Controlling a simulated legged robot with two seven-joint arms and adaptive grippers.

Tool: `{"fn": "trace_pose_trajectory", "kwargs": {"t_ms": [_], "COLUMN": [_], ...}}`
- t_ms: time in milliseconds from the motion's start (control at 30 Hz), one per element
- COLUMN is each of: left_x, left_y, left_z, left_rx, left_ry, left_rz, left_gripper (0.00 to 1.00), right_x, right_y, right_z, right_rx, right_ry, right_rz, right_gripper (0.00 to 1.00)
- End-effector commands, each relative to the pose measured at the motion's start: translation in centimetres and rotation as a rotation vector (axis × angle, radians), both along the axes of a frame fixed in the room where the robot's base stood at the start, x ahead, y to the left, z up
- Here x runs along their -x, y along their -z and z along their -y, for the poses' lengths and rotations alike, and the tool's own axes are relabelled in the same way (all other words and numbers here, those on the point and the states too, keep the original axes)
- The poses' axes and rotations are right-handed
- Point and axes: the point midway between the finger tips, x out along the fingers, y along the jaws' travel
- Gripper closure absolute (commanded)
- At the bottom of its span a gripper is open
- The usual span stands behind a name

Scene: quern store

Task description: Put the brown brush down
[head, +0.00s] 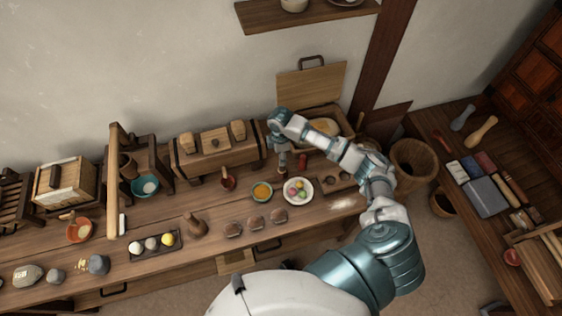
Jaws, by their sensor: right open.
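My right gripper (282,148) points down over the back of the long wooden bench (322,213), left of the open wooden box (345,127). It is open. A small brown object (284,172), which looks like the brown brush, stands on the bench right below the fingers. The gripper partly hides its top, and I cannot tell whether the fingers touch it. My left gripper is not in view.
A small red object (302,162) stands just right of the gripper. A wooden chest (217,157) stands to the left. Bare bench lies at the front right.

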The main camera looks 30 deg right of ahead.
Motion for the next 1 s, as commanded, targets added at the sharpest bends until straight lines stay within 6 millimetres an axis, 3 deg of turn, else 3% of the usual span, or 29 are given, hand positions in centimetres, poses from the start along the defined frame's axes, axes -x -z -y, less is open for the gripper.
{"fn": "trace_pose_trajectory", "kwargs": {"t_ms": [100,267,533,1000], "left_x": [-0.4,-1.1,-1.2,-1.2], "left_y": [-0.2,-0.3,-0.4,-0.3], "left_z": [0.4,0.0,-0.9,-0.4], "left_rx": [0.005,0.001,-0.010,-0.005], "left_ry": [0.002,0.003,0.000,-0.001], "left_rz": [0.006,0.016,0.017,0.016], "left_gripper": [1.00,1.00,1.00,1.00], "right_x": [-0.1,0.0,0.0,0.0], "right_y": [-2.2,-3.5,-3.6,-3.6], "right_z": [-0.2,-0.2,0.0,-0.1], "right_rx": [0.001,0.001,-0.001,0.000], "right_ry": [-0.001,-0.001,0.000,-0.001], "right_rz": [0.003,0.000,-0.001,0.000], "right_gripper": [0.48,0.48,0.48,0.48]}}
